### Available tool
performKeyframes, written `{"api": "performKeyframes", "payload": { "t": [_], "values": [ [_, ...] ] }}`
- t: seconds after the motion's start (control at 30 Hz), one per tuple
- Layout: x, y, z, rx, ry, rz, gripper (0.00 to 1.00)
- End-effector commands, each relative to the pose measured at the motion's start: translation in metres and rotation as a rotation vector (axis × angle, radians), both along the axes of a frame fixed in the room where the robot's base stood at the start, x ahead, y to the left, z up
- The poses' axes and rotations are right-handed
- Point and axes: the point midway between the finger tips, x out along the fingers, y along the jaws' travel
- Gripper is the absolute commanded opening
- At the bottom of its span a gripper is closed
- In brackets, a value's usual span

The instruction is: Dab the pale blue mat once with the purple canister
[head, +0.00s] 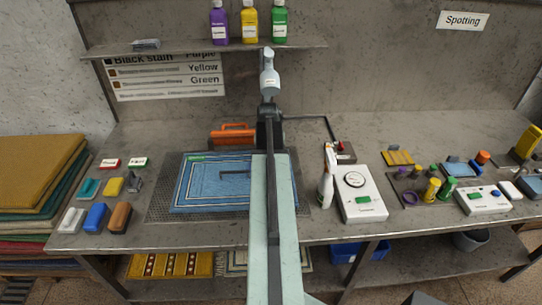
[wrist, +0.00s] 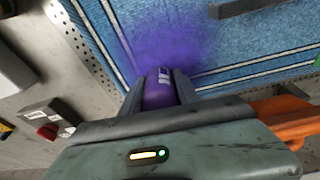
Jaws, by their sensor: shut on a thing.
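The purple canister (wrist: 158,95), with a white label, is between the two fingers of my gripper (wrist: 159,80) in the wrist view. My gripper is shut on it, and its far end points at the blue mat (wrist: 215,50). A soft-edged purple patch shows on the mat around that end. I cannot tell whether the canister touches the mat. In the head view, the blue mat (head: 221,190) with white border lines lies flat on a perforated plate. My arm hides the mat's right part, the canister and the fingers there.
An orange box (head: 231,135) stands behind the mat; orange also shows close beside my gripper. A dark bar (head: 236,172) shows on the mat. A spray bottle (head: 328,175) and white dial device (head: 358,193) stand right. Brushes and sponges lie left.

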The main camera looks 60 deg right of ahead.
Motion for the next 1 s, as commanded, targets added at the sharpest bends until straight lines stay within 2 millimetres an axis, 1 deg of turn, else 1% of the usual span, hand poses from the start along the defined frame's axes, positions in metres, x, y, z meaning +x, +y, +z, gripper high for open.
{"api": "performKeyframes", "payload": {
  "t": [0.2,0.8,0.9,1.0],
  "values": [
    [0.000,0.000,0.019,0.000,0.000,0.000,0.01],
    [0.000,-0.001,0.068,-0.001,-0.001,-0.001,0.01],
    [0.000,-0.001,0.071,-0.001,-0.001,-0.001,0.01],
    [0.000,-0.001,0.070,-0.001,-0.001,-0.001,0.01]
  ]
}}
